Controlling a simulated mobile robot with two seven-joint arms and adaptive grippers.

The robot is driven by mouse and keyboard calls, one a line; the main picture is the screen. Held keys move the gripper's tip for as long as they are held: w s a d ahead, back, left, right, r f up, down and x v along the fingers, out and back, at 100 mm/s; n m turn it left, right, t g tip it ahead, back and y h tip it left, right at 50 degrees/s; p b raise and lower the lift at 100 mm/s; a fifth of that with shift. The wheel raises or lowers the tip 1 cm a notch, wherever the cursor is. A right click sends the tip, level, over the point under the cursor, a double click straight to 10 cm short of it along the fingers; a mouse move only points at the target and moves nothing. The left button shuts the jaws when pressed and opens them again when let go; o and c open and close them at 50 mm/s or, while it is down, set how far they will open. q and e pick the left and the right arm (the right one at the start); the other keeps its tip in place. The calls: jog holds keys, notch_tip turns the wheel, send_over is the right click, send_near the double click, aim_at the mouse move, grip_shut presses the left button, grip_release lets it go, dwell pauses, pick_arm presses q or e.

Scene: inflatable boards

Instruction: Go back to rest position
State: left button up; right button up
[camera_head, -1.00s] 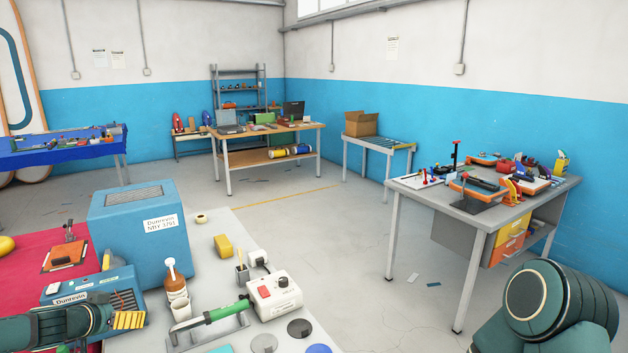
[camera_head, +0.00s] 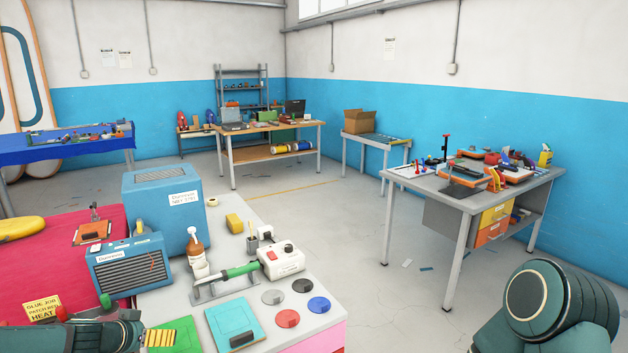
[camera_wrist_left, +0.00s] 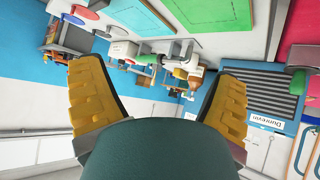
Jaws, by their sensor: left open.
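My left gripper (camera_head: 160,338) is at the bottom left of the head view, low over the near edge of the workbench (camera_head: 320,323), by a green mat (camera_head: 178,332). In the left wrist view its two yellow fingers (camera_wrist_left: 161,72) stand wide apart with nothing between them. That view shows the bench upside down beyond the fingers. A green part of my right arm shows at the bottom right of the head view; its gripper is out of frame.
The bench holds a blue Dunnevin box (camera_head: 165,220), a smaller blue unit (camera_head: 128,262), a brown bottle (camera_head: 194,247), a green-handled tool (camera_head: 240,271) and a white control box (camera_head: 281,262). A grey table (camera_head: 405,184) stands at right. Open floor lies between.

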pick_arm(q)
jog(key=s+d+f+n+g+b, duration=0.1)
jog(key=s+d+f+g+b, duration=0.15)
jog(key=d+f, duration=0.4)
jog(key=s+d+f+g+b, duration=0.1)
jog(key=s+d+f, duration=0.35)
jog(key=d, duration=0.25)
jog(key=s+d+f+n+g+b, duration=0.1)
jog(key=s+d+f, duration=0.2)
jog(key=d+f, duration=0.35)
jog(key=s+d+f+g+b, duration=0.1)
jog(key=s+d+f+b, duration=0.1)
jog(key=s+d+f, duration=0.2)
jog(key=s+d+f+n+g+b, duration=0.1)
jog(key=s+d, duration=0.4)
jog(key=s, duration=0.6)
notch_tip(320, 180, down, 3)
jog(key=shift+r+n+g+b, duration=0.1)
jog(key=shift+n+g+b, duration=0.25)
jog(key=shift+g, duration=0.2)
